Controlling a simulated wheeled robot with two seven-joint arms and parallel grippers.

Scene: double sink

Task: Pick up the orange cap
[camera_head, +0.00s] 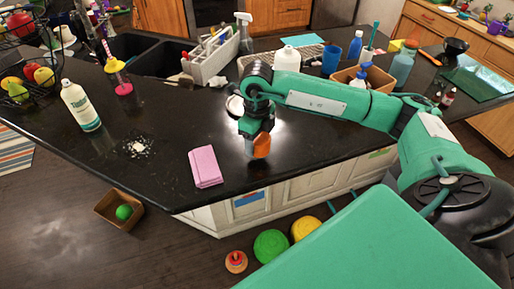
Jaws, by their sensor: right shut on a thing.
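The orange cap (262,147) shows at the lower end of my right gripper (257,146), over the dark counter (265,183) near its front edge. The right gripper points down and is shut on the cap. The fingers partly cover the cap, and I cannot tell whether the cap still touches the counter. My left gripper is not in view.
A pink cloth (205,166) and white crumbs (138,148) lie to the left on the counter. A white bottle (81,107) stands farther left. Behind my arm are a caddy (212,62), a blue cup (331,60) and a brown box (376,79). The sink (155,54) is at the back left.

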